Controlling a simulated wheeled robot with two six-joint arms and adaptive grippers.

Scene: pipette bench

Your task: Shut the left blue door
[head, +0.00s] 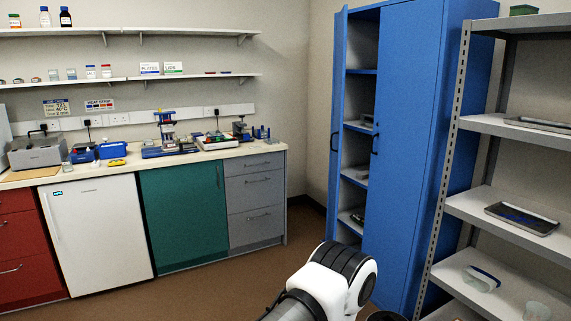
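The tall blue cabinet (465,60) stands right of the middle. Its left blue door (339,120) is open, swung outward and seen nearly edge-on, with a dark handle (333,139) on its face. The cabinet's right blue door (407,160) looks shut and has a dark handle (375,143). Shelves with a few small items show in the gap between the doors. A white and black link of my arm is at the bottom middle, in front of the cabinet's lower part. Neither of my grippers shows in this view.
A grey metal shelf unit (490,123) with trays and goggles (481,278) stands close on the right. A bench (220,155) with lab devices runs along the left wall, above a white fridge (97,232) and a green cupboard (184,210). The brown floor (225,285) between is clear.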

